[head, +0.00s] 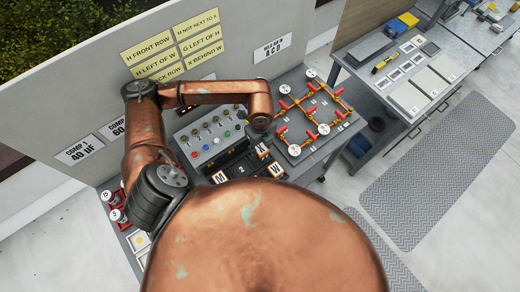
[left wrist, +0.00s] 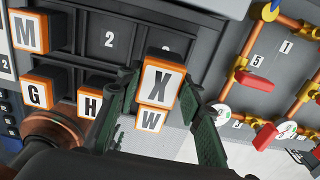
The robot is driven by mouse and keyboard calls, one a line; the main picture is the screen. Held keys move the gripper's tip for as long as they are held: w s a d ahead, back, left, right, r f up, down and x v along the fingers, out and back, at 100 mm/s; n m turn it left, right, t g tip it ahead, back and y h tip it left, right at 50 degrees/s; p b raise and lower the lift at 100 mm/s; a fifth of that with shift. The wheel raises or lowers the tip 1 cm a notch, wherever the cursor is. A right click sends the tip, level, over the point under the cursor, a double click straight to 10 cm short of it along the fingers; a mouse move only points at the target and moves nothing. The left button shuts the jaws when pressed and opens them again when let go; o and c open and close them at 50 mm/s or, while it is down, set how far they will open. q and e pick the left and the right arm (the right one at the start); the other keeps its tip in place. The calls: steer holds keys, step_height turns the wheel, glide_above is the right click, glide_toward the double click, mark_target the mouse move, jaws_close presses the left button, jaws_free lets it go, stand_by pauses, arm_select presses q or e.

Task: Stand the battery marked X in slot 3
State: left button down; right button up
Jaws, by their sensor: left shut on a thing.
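The battery marked X (left wrist: 160,82), with an orange top edge and a white label, is between the green fingers of my left gripper (left wrist: 158,88) in the left wrist view. The gripper is shut on it. The battery marked W (left wrist: 150,119) shows just below X in that view. A dark tray (left wrist: 78,42) has an empty slot marked 2 (left wrist: 109,40). To its right is another slot whose number is partly hidden behind X. My right gripper is in neither view.
Batteries M (left wrist: 25,33), G (left wrist: 37,95) and H (left wrist: 90,105) stand left of X. A board of orange pipes with red handles (head: 311,112) lies to the right. A panel with knobs (head: 210,135) stands behind the tray. Yellow rule labels (head: 150,62) hang on the wall.

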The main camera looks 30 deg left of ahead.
mark_target(260, 151)
arm_select(q)
steer(key=shift+w+a+f, duration=0.2)
steer(key=shift+w+f, duration=0.1)
steer(key=shift+f, duration=0.05)
step_height(260, 151, down, 4)
steer(key=shift+w+a+r+p, duration=0.15)
steer(key=shift+r+p, duration=0.05)
steer(key=shift+p, duration=0.25)
steer(key=shift+f, duration=0.1)
steer(key=c, duration=1.8)
jaws_free()
steer(key=shift+f, duration=0.1)
steer(key=o, duration=0.5)
